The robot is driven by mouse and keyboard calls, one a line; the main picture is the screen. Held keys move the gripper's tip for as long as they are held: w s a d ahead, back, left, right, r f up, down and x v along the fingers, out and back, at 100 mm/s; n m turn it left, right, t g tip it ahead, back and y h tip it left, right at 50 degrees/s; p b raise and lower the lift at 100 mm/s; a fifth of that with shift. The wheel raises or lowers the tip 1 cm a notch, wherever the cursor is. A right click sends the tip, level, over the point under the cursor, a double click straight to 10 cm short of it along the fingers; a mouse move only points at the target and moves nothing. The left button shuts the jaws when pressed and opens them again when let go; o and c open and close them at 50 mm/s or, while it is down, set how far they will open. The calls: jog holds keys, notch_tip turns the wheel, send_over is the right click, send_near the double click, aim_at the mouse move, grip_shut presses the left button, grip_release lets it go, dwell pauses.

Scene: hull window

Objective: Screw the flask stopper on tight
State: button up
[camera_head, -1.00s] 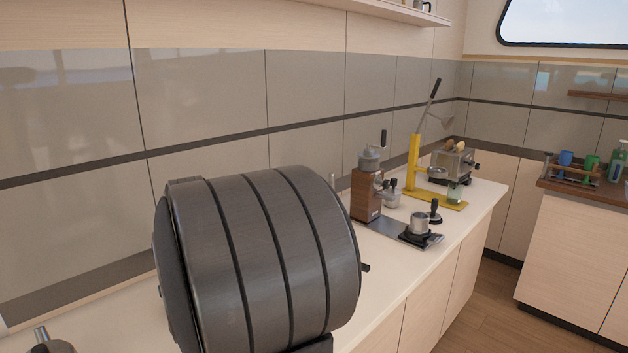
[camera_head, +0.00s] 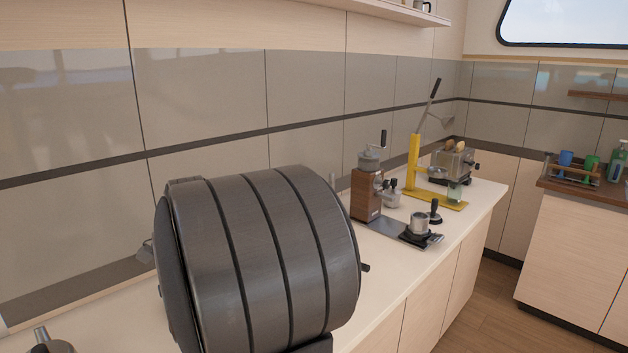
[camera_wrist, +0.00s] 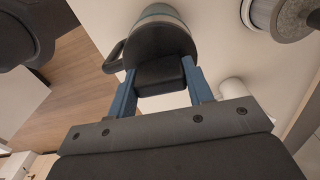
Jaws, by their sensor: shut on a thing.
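In the wrist view, my gripper (camera_wrist: 160,82) has its two blue fingers on either side of a dark block, which looks like the grip of the flask stopper (camera_wrist: 158,74). The gripper is shut on it. The stopper's wider dark part sits over the flask (camera_wrist: 158,12), whose pale teal body shows at the top edge. A dark loop handle stands out on the flask's left. The stopper's seam is too hidden to tell how tightly it sits. The head view does not clearly show the flask or gripper; my large dark arm link blocks much of the counter.
On the counter (camera_head: 390,270) stand a wooden grinder (camera_head: 366,195), a metal jug (camera_head: 419,224), a yellow lever press (camera_head: 413,165) and a toaster (camera_head: 455,163). A grey vessel (camera_head: 52,344) shows at lower left. In the wrist view, a white cylinder (camera_wrist: 233,88) stands right of the gripper.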

jog(key=shift+m, duration=0.7)
jog(key=o, duration=0.7)
jog(key=shift+m, duration=0.4)
jog(key=o, duration=0.5)
jog(key=shift+o, duration=0.2)
jog(key=shift+r, duration=3.55)
